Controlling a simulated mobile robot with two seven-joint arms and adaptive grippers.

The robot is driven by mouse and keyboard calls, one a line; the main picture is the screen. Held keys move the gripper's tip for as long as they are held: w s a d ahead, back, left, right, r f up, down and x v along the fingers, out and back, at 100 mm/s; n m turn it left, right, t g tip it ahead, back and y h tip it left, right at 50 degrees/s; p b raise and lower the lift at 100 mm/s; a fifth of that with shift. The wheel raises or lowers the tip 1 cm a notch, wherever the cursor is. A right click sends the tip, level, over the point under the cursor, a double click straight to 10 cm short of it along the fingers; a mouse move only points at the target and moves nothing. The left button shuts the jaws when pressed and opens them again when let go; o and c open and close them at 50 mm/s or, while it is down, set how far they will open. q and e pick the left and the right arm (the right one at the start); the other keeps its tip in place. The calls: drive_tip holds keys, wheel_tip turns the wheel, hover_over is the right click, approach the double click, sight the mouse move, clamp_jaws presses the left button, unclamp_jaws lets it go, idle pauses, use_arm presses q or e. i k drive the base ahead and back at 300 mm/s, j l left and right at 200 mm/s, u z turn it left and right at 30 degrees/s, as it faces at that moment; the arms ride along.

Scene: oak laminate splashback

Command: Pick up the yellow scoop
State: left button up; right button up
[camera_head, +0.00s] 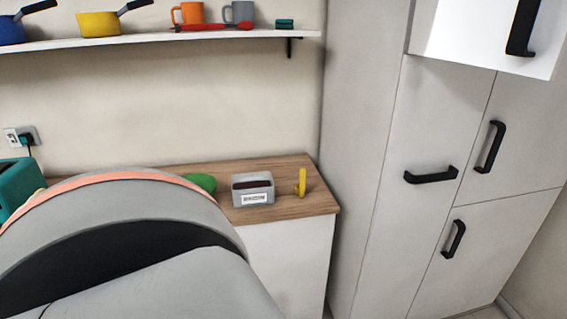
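A small yellow scoop (302,182) stands upright near the right end of the wooden counter (290,211), just right of a grey box (253,197) with a dark top and a white label. A narrow gap shows between the scoop and the box. A large grey part of my own arm with an orange band fills the lower left and hides much of the counter. Neither of my grippers is in view.
A green object (200,183) lies left of the box, partly hidden by my arm. A teal appliance (20,188) stands at the far left. Above, a white shelf (150,42) holds pans and mugs. Tall cabinets (400,150) with black handles rise right of the counter.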

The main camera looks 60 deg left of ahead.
sight(300, 188)
drive_tip(key=u, duration=1.75)
